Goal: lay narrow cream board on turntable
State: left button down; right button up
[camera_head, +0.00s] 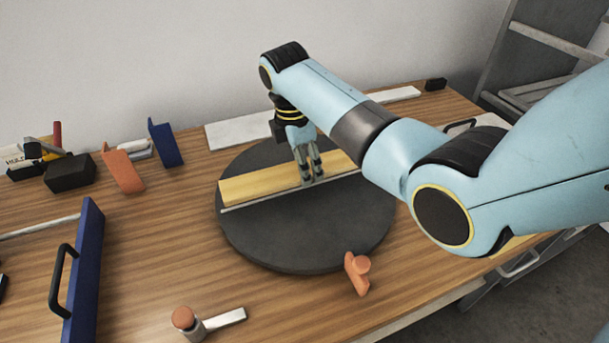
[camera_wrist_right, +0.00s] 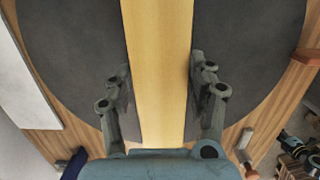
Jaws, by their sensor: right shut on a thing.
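The narrow cream board (camera_head: 250,187), yellowish with a pale front edge, extends across the round dark grey turntable (camera_head: 275,240). My right gripper (camera_head: 313,180) is shut on the board near its visible middle, fingers pointing down. In the right wrist view the board (camera_wrist_right: 158,50) runs lengthwise between the two fingers of my right gripper (camera_wrist_right: 160,72), with the dark disc beneath. The board looks level and close to the disc; I cannot tell whether it touches. My right arm hides its right end in the head view. My left gripper is not in view.
A white panel (camera_head: 235,131) lies behind the turntable. Orange clamps (camera_head: 124,171) (camera_head: 357,272) and a blue block (camera_head: 165,143) stand around it. A blue bar with a black handle (camera_head: 87,270) is at left. A metal piece with an orange knob (camera_head: 205,322) lies in front.

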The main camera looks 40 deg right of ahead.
aim_at(296, 170)
jog(key=shift+f, duration=2)
jog(key=shift+f, duration=0.15)
jog(key=o, duration=1.3)
jog(key=shift+o, duration=0.2)
jog(key=r, duration=0.4)
jog(key=a+r, duration=0.1)
jog(key=r, duration=0.7)
jog(key=shift+w+a+r, duration=0.1)
jog(key=shift+w+a, duration=0.15)
jog(key=shift+a, duration=0.15)
